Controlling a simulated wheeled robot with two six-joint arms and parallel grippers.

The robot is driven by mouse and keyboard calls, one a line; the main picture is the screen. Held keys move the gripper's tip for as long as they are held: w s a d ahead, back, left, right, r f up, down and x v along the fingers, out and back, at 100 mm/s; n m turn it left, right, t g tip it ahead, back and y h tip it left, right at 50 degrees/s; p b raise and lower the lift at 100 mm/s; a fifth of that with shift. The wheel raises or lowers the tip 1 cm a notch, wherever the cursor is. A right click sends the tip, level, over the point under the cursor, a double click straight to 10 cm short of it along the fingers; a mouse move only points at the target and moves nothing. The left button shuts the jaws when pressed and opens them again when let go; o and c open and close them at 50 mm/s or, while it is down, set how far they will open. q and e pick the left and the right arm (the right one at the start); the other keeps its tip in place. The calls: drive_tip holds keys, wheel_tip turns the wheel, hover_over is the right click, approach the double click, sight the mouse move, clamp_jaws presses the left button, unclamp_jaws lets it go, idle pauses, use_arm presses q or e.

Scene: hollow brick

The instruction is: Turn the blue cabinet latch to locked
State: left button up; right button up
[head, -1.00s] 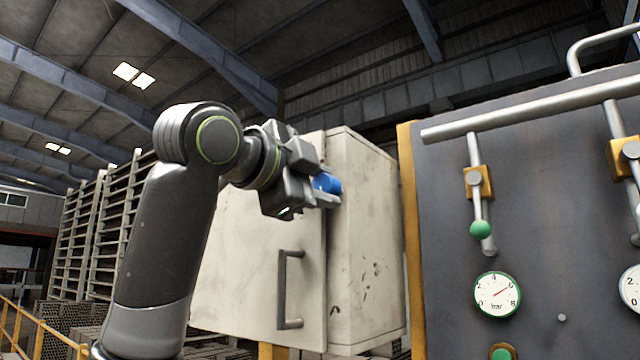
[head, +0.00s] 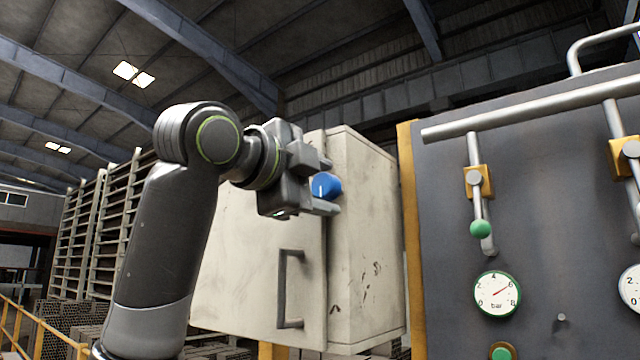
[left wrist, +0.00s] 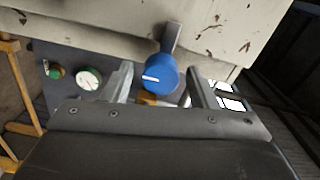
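The blue latch knob (head: 328,186) sits on the pale, worn cabinet (head: 365,240), near the upper edge of its door. It carries a white mark, roughly upright in the head view. In the left wrist view, the knob (left wrist: 160,76) shows its mark pointing left, and a grey bar runs behind it onto the cabinet. My left gripper (head: 325,188) is open, with one finger above and one below the knob. The left wrist view shows gaps between the knob and both fingers. My right gripper is in neither view.
A grey door handle (head: 286,290) stands out below the latch. To the right is a dark panel (head: 560,200) with pipes, green-tipped levers and gauges (head: 497,294). A yellow post (head: 409,220) stands between cabinet and panel. Racks (head: 100,230) stand at the left.

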use_arm(q)
drive_tip(key=shift+s+a, duration=0.1)
drive_tip(key=shift+s+a+f+b, duration=0.1)
drive_tip(key=shift+s+a+b, duration=0.15)
drive_tip(key=shift+b, duration=0.1)
drive_tip(key=b+v, duration=0.7)
drive_tip(key=v, duration=0.9)
drive_tip(key=shift+s, duration=0.3)
